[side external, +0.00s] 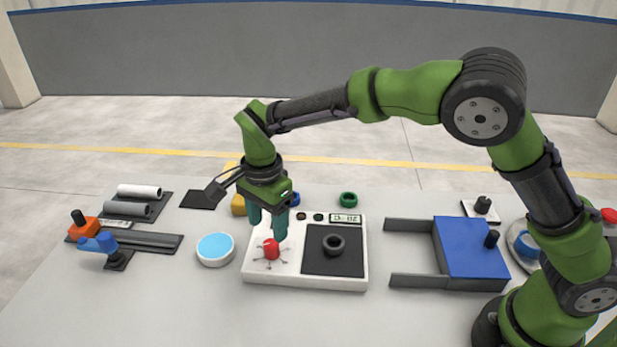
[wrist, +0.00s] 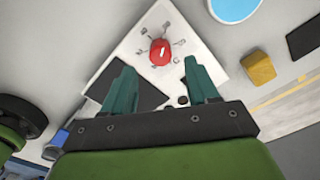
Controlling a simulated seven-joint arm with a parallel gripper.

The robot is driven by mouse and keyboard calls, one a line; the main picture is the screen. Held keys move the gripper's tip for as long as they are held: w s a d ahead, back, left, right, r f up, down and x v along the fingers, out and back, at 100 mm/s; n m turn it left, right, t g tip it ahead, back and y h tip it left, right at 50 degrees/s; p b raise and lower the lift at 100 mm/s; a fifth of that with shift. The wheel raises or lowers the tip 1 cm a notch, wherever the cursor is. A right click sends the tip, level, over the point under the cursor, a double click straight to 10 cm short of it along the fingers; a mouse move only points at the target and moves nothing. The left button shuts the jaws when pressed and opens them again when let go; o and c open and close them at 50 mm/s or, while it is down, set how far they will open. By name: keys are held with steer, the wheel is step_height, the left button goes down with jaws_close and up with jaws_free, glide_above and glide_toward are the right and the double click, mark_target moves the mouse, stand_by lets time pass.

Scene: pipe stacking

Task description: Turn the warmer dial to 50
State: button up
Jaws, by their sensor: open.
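The warmer (side external: 305,283) is a white box with a dark plate (side external: 318,263) on its right and a small display (side external: 346,218) at the back. Its red dial (side external: 271,249) is at the left of the top face, with marks around it. In the wrist view the dial (wrist: 160,52) has a white pointer line, but the numbers are too small to read. My gripper (side external: 268,232) points down just above and behind the dial. Its two teal fingers (wrist: 158,75) are open, apart from the dial, with nothing between them. A dark ring (side external: 334,244) sits on the plate.
A blue-topped white dish (side external: 215,248) stands close left of the warmer. A yellow block (side external: 238,205) and a green ring (side external: 348,200) lie behind. A blue box with rails (side external: 470,248) is at right; grey pipes (side external: 127,209) lie at left.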

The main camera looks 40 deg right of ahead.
mark_target(269, 242)
step_height(269, 242, up, 10)
steer(key=shift+r, duration=0.2)
stand_by(0.3)
steer(key=s+d+r+n+t+y, duration=0.1)
steer(key=s+d+n+t, duration=0.2)
steer(key=s+d+n, duration=0.3)
steer(key=s+d+r+n+t+y, duration=0.1)
steer(key=s+d+n+t, duration=0.3)
steer(key=s+d, duration=0.9)
steer(key=shift+s+r+n, duration=0.6)
steer(key=shift+r+n, duration=0.15)
steer(key=shift+n, duration=0.15)
